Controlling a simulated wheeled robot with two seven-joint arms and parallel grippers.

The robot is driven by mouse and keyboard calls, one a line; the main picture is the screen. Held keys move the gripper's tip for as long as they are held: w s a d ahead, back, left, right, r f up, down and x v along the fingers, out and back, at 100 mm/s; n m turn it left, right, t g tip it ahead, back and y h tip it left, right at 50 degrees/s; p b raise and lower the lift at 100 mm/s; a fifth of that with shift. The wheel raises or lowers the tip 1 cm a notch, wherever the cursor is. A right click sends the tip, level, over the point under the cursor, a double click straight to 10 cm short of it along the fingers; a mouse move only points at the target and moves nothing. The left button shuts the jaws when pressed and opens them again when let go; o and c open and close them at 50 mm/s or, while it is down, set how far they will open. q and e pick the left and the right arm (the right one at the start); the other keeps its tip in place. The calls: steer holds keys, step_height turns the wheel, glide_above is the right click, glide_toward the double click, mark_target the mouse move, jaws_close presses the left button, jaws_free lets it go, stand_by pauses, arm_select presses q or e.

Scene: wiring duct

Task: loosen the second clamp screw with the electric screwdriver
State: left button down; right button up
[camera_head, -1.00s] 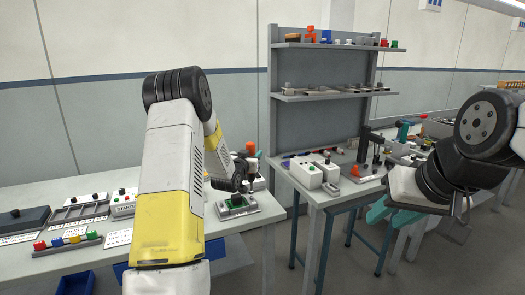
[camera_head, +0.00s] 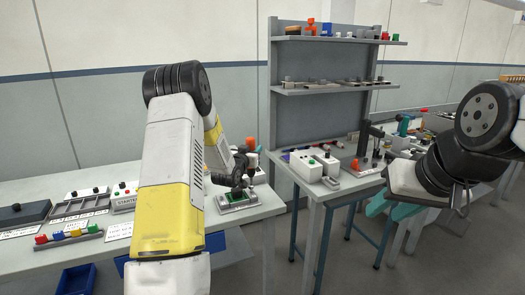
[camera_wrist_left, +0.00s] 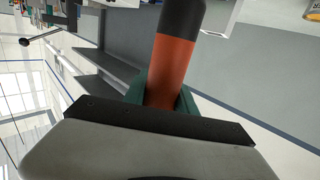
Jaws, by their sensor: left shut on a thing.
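My left gripper (camera_head: 245,168) is shut on the electric screwdriver, whose orange and black body (camera_wrist_left: 174,65) stands between the teal fingers in the left wrist view. In the head view its orange part (camera_head: 251,143) shows above the dark gripper. The gripper is close over a grey fixture with a green board (camera_head: 237,199) on the bench's right end. The clamp screws are too small to make out, and the screwdriver's tip cannot be made out. My right gripper (camera_head: 384,207) has its teal fingers apart and looks empty, in front of the right-hand workbench.
Left bench (camera_head: 50,255) holds a grey tray (camera_head: 80,206), a row of coloured blocks (camera_head: 72,236) and a white button box (camera_head: 123,200). A blue bin (camera_head: 76,280) is below. The shelved workbench (camera_head: 345,190) carries white boxes (camera_head: 314,166) and tools. A gap separates the benches.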

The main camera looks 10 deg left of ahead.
mark_target(253, 138)
arm_select(q)
steer(key=shift+f, duration=0.7)
stand_by(0.7)
steer(key=shift+r, duration=3.05)
